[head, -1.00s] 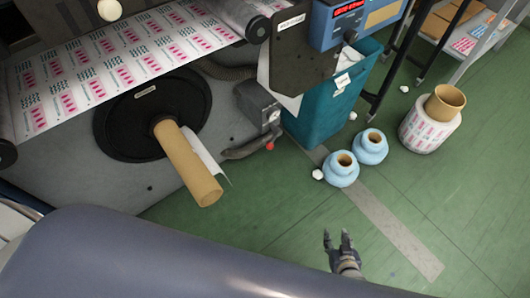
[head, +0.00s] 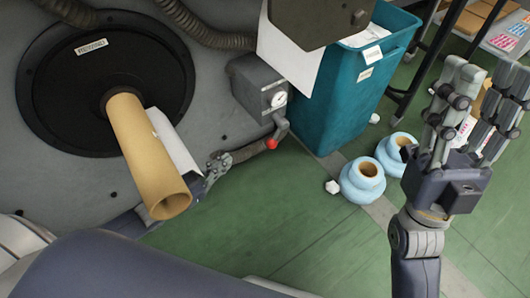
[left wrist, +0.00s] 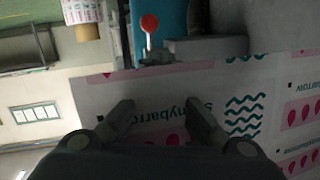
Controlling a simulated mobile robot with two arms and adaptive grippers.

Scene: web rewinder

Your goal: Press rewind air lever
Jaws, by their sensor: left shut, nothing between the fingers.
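The rewind air lever is a short lever with a red knob (head: 271,144), below a grey box with a round gauge (head: 262,92) on the machine face. The red knob also shows at the top of the left wrist view (left wrist: 149,23), ahead of the fingers. My left gripper (head: 219,163) is shut and empty, to the left of the knob and a little lower, apart from it.
A cardboard core (head: 140,150) sticks out from the black disc (head: 62,95), close to my left gripper. A teal bin (head: 345,100) stands right of the lever. Blue rolls (head: 362,182) stand on the green floor. The floor at lower middle is clear.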

